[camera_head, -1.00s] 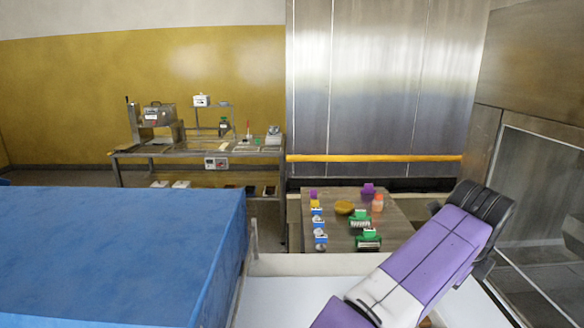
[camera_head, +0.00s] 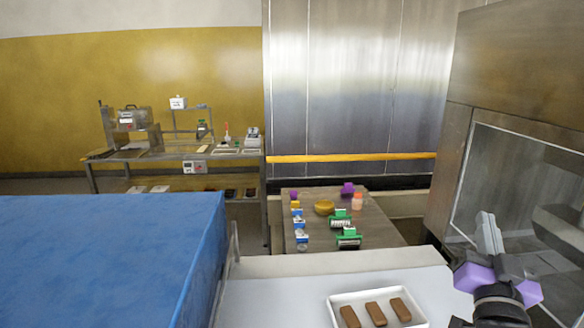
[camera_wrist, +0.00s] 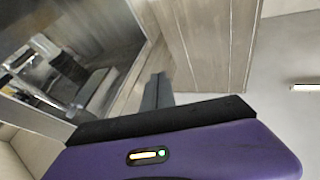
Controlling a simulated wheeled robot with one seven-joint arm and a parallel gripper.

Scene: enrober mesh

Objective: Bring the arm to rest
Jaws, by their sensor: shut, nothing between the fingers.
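My gripper (camera_head: 487,217) is at the right of the head view, in front of the glazed steel cabinet. Its grey fingers point upward and are together, with nothing between them. Its purple and black body is below them, and part of my arm is cut off by the lower right corner. In the wrist view the shut fingers (camera_wrist: 158,88) show beyond the purple gripper body, against the cabinet wall and a window.
A white tray (camera_head: 334,308) with three brown bars lies on the white surface (camera_head: 262,300), left of my arm. A blue block (camera_head: 105,260) fills the lower left. A small table (camera_head: 380,223) with several containers and an equipment bench (camera_head: 172,152) stand behind.

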